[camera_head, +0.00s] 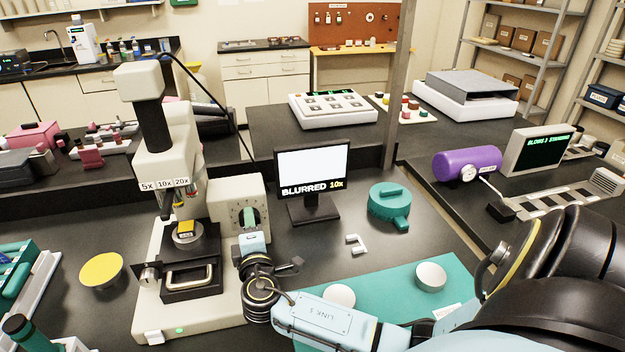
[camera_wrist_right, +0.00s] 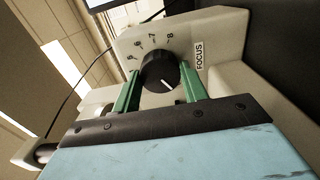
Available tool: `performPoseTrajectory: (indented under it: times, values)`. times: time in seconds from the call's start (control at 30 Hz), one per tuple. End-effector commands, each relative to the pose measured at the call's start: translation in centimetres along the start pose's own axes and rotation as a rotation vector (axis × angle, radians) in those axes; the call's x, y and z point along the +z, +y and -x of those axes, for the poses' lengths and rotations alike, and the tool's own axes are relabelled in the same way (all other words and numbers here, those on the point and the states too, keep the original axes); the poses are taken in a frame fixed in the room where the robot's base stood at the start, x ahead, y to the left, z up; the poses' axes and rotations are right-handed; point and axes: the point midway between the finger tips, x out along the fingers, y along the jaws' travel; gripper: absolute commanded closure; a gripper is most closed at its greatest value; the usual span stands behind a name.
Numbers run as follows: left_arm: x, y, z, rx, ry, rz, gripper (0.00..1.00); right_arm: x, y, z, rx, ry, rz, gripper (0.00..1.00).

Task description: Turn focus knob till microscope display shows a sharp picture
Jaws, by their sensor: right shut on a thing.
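The microscope (camera_head: 160,150) is a cream instrument with a stage holding a small yellow sample. Its black focus knob (camera_wrist_right: 158,72) sits on a cream panel marked FOCUS, with a white pointer line and several numbers on a dial. My right gripper (camera_head: 248,218) reaches the panel from the front. In the right wrist view its green fingers (camera_wrist_right: 159,86) stand one on each side of the knob, shut on it. The microscope display (camera_head: 312,168) shows a blank white picture with the words BLURRED 10x. My left gripper is not in view.
A teal round container (camera_head: 390,203) and a small white clip-shaped piece (camera_head: 355,244) lie right of the display. A teal mat (camera_head: 392,290) with white discs lies under my right arm. A yellow-topped disc (camera_head: 101,270) is left of the microscope.

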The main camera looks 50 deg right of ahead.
Motion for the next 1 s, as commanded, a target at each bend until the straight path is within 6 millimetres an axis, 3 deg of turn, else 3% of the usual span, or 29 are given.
performPoseTrajectory:
  times: [0.73, 1.0]
  values:
    - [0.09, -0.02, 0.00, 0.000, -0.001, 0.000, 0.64, 0.01, -0.04, 0.01, -0.001, -0.001, -0.014, 0.84]
    - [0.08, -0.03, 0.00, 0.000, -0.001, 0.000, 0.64, 0.01, -0.11, 0.06, -0.003, -0.004, -0.506, 0.84]
